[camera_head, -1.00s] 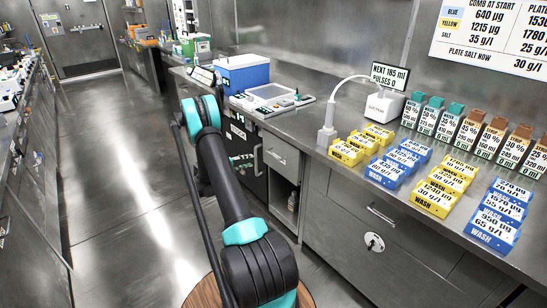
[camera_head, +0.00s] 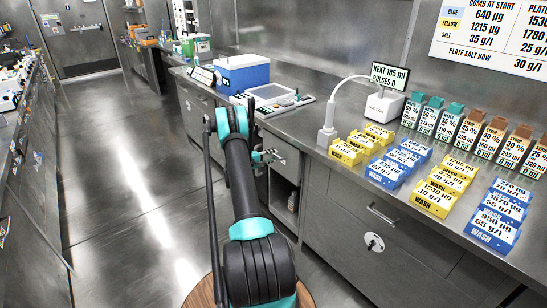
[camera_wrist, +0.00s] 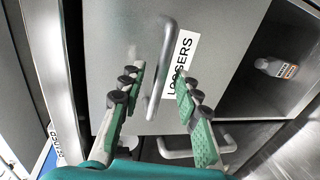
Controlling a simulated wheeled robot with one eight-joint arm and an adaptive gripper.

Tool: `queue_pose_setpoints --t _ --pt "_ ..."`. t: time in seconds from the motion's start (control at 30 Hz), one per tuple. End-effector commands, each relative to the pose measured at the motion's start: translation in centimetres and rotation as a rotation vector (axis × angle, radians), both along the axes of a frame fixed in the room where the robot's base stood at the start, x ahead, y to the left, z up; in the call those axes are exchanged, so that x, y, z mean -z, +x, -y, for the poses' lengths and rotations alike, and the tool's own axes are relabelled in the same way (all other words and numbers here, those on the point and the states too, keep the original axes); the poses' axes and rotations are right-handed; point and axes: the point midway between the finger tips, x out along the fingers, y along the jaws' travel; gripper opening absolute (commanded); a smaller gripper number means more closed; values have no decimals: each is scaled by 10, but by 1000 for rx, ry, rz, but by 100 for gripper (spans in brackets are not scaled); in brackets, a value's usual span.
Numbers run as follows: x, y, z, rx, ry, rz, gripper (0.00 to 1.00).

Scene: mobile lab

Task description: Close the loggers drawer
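The loggers drawer is a plain grey front in the wrist view (camera_wrist: 115,45), with a white label reading LOGGERS and a long metal bar handle (camera_wrist: 163,65). In the head view its front (camera_head: 285,163) is below the counter, partly hidden by my gripper. I cannot tell how far it stands out. My gripper (camera_wrist: 160,92) is open, its green-padded fingers on either side of the handle. I cannot tell whether they touch it. In the head view my gripper (camera_head: 268,156) is beside the drawer front.
An open compartment (camera_wrist: 270,50) with a white bottle (camera_wrist: 277,68) adjoins the drawer. Another bar handle (camera_wrist: 180,153) lies near the fingers. The counter (camera_head: 318,172) above holds yellow and blue wash boxes. The aisle floor (camera_head: 120,190) at left is clear.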

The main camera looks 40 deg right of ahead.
Motion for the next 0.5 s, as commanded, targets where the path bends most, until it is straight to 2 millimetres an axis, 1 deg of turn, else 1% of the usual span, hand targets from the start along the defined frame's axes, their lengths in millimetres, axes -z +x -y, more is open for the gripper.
queue_pose_setpoints --t 0.03,0.17,0.43,0.47,0.5 --pt "1 0 5 1 0 0 33" --pt "2 0 11 1 0 0 33" --pt "3 1 13 0 0 0 33" --pt "3 1 13 0 0 0 31" --pt "3 1 12 0 0 0 26"
